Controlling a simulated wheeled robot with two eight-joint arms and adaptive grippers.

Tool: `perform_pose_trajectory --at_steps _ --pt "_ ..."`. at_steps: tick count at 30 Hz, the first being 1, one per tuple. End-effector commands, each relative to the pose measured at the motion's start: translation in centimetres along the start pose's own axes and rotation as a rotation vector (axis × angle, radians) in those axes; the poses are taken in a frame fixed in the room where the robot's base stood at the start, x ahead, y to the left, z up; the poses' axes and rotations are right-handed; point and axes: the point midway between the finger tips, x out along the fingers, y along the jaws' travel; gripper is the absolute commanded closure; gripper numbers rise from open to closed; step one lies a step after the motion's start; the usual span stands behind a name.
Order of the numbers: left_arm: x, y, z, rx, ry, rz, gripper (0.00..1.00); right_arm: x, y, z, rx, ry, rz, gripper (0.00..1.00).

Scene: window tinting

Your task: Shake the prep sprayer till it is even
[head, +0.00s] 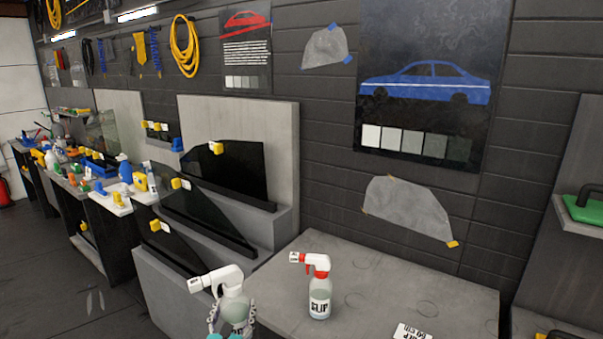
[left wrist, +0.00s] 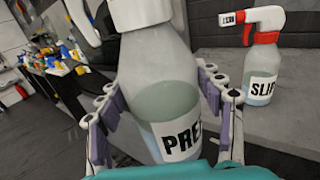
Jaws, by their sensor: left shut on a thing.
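The prep sprayer (head: 233,305) is a translucent white bottle with a white spray head, at the bottom of the head view. My left gripper (head: 231,328) is shut around its body. In the left wrist view the bottle (left wrist: 158,90) stands between the two fingers of my left gripper (left wrist: 165,110), with a label whose letters begin "PRE". Greenish liquid shows inside, and the bottle is slightly tilted there. The bottle's lower part is hidden in the head view. My right gripper is not in either view.
A slip sprayer (head: 319,295) with a red and white head stands on the grey bench (head: 375,290), right of the prep sprayer. A white label card (head: 411,332) lies at the bench front. Dark window panes (head: 225,170) stand on stepped racks behind left. Bare bench lies right of the slip sprayer.

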Motion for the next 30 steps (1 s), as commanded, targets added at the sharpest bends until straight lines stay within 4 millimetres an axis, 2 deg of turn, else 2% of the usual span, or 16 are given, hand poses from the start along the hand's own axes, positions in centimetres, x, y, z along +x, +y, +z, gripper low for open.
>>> perform_pose_trajectory --at_steps 2,6,9,11,15,17,30 --pt "-0.1 0.0 0.8 0.0 0.0 0.0 0.8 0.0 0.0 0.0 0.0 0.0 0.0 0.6" --pt "-0.3 0.0 6.2 0.0 0.0 0.0 0.8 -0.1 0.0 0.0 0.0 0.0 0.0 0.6" --pt "-0.2 0.0 8.3 0.0 0.0 0.0 0.8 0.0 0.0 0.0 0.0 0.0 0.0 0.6" --pt "-0.1 0.0 7.3 0.0 0.0 0.0 0.8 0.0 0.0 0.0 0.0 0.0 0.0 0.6" --pt "0.0 0.0 1.7 0.0 0.0 0.0 0.8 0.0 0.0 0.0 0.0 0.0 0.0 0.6" --pt "0.0 0.0 0.2 0.0 0.0 0.0 0.8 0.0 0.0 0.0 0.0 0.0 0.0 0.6" --pt "-0.1 0.0 0.1 0.0 0.0 0.0 0.8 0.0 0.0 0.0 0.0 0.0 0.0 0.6"
